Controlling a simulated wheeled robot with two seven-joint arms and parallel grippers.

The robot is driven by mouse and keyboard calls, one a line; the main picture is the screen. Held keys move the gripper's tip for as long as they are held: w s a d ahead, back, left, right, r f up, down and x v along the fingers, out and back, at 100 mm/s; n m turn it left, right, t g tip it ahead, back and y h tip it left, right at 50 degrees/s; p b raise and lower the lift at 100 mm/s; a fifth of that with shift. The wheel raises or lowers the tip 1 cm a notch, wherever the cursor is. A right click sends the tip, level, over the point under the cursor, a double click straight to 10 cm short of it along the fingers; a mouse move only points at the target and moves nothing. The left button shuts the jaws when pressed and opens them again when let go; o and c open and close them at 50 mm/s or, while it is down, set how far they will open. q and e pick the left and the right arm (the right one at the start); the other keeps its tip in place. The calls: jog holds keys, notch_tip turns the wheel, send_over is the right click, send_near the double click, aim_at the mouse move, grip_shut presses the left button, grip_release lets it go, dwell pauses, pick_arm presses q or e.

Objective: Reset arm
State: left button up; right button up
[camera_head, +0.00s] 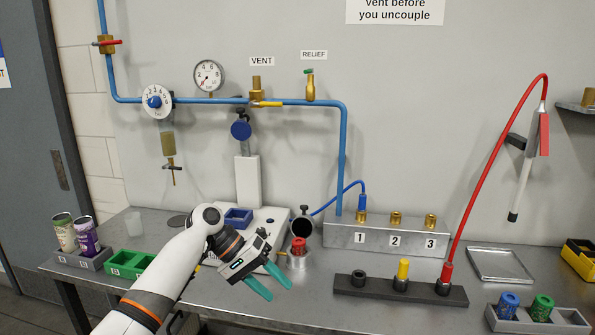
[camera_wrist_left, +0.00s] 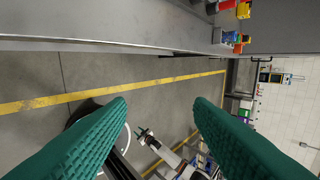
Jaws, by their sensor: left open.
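My left gripper (camera_head: 280,292) reaches in from the lower left over the front of the steel bench. Its two green fingers are apart, with nothing between them. In the left wrist view the green fingers (camera_wrist_left: 160,110) stand wide on either side, with floor showing between them. A small white arm part with a dark, green-tipped end (camera_wrist_left: 146,136) shows low in that view. It looks like my right gripper, but is too small to read. My left forearm hides part of the bench and the white machine base (camera_head: 275,220).
A red can (camera_head: 299,246) stands in a holder just right of my left gripper. A dark rack (camera_head: 400,292) and a numbered block (camera_head: 385,236) stand further right. A green tray (camera_head: 130,263) and two cans in a grey holder (camera_head: 95,262) are at left.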

pick_arm(q)
jog(key=s+a+f+n+t+y, duration=0.1)
jog(key=a+f+n, duration=0.1)
jog(key=f, duration=1.1)
jog(key=s+a+f+n+t+y, duration=0.1)
jog(key=a+f+n, duration=0.1)
jog(key=f, duration=1)
jog(key=s+a+f+t+y, duration=0.15)
jog(key=s+f, duration=0.25)
jog(key=f, duration=0.4)
jog(key=s+a+f+g+y, duration=0.1)
jog(key=s+a+f, duration=0.3)
jog(key=f, duration=0.5)
jog(key=s+a+f+y, duration=0.1)
jog(key=s+a+f, duration=0.2)
jog(key=s+f, duration=0.55)
jog(key=s+a+f+y, duration=0.2)
jog(key=s+f, duration=0.4)
jog(key=s, duration=0.6)
jog(key=s+a+f+m, duration=0.1)
jog(key=s+f+m, duration=0.1)
jog(key=s, duration=1)
jog(key=s+a+f+m+y, duration=0.1)
jog(key=s+f, duration=0.3)
jog(key=s, duration=0.8)
jog(key=shift+a+m, duration=0.5)
jog(key=shift+a, duration=0.25)
pick_arm(e)
jog(key=shift+s, duration=0.55)
